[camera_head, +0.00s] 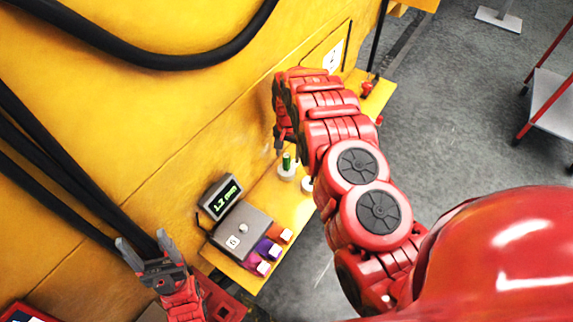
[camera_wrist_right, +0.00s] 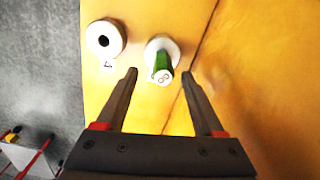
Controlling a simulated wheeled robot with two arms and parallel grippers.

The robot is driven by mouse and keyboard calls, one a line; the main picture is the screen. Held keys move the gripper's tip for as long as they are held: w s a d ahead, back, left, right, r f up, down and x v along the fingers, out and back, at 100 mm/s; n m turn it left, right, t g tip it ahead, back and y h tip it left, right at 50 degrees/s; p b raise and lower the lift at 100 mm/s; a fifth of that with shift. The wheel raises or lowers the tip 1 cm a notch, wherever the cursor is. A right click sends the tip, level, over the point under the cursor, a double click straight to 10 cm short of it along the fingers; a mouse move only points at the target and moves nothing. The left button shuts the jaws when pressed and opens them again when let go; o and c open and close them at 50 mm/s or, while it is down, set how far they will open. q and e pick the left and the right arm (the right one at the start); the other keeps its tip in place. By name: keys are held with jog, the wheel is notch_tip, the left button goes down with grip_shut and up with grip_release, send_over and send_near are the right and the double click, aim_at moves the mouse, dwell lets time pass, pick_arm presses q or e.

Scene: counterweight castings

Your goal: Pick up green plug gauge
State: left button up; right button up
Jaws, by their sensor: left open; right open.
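The green plug gauge (camera_head: 286,161) stands in a white round holder (camera_head: 286,173) on the yellow shelf. In the right wrist view the green plug gauge (camera_wrist_right: 162,66) shows a white end marked with a digit, in front of its white holder (camera_wrist_right: 172,48). My right gripper (camera_wrist_right: 162,72) is open, with its fingers to either side of the gauge in that view; I cannot tell how far off it is. In the head view my right gripper (camera_head: 279,145) is near the gauge, partly hidden by its arm. My left gripper (camera_head: 150,243) is open and empty at the lower left.
A second white ring (camera_wrist_right: 105,38) with a dark hole sits beside the gauge's holder. A grey box with a display (camera_head: 222,196) and several coloured blocks (camera_head: 268,248) occupy the near part of the yellow shelf (camera_head: 297,205). Black cables (camera_head: 150,55) hang along the yellow wall.

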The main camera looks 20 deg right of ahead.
aim_at(287, 162)
jog(key=f, duration=0.1)
jog(key=f+b, duration=0.1)
jog(key=f, duration=0.1)
jog(key=f+b, duration=0.1)
jog(key=shift+a+f, duration=0.25)
jog(key=shift+f, duration=0.25)
jog(key=shift+w, duration=0.1)
jog(key=c, duration=0.5)
grip_shut()
